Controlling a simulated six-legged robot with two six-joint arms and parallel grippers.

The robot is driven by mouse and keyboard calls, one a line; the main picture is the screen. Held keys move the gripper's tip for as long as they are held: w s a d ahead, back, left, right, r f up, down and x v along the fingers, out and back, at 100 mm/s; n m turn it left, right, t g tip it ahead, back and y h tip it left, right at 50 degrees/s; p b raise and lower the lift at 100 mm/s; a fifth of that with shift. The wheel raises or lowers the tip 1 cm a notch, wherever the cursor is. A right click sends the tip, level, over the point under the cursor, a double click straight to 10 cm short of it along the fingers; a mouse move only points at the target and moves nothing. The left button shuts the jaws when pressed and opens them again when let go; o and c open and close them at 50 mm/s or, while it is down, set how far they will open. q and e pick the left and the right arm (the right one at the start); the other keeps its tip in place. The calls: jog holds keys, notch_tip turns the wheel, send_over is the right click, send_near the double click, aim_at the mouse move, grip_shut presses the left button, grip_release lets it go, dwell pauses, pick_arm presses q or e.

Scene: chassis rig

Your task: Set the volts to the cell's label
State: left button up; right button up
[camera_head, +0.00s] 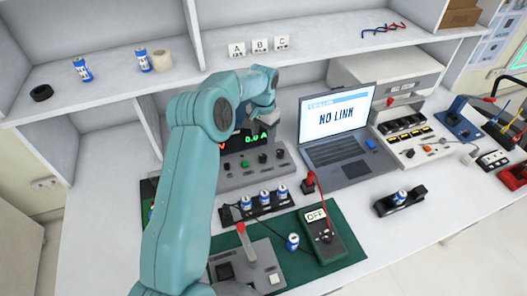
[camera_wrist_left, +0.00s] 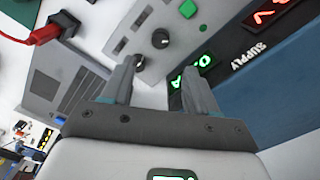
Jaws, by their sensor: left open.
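The power supply (camera_head: 250,172) stands at the back of the bench, with a green amps display and a red volts display partly hidden by my arm. In the left wrist view a black knob (camera_wrist_left: 160,38) lies ahead, roughly between my fingertips, and a second knob (camera_wrist_left: 119,46) is to its left. My left gripper (camera_wrist_left: 158,68) is open and empty in front of the panel; it also shows in the head view (camera_head: 264,120). Blue-and-white cells stand in a black holder (camera_head: 258,209), and one cell (camera_head: 293,242) is on the green mat. Their labels are too small to read.
A multimeter (camera_head: 323,240) showing OFF lies on the mat. A laptop (camera_head: 338,125) reading NO LINK stands right of the supply. Another cell sits in a black cradle (camera_head: 413,196). A red plug (camera_wrist_left: 47,30) shows in the wrist view.

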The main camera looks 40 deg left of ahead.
aim_at(263, 156)
pick_arm(q)
notch_tip(263, 156, down, 10)
jog(key=shift+s+r+p, duration=0.1)
jog(key=shift+p, duration=0.75)
jog(key=shift+f, duration=0.3)
jog(key=shift+c, duration=1.2)
jog(key=c, duration=0.8)
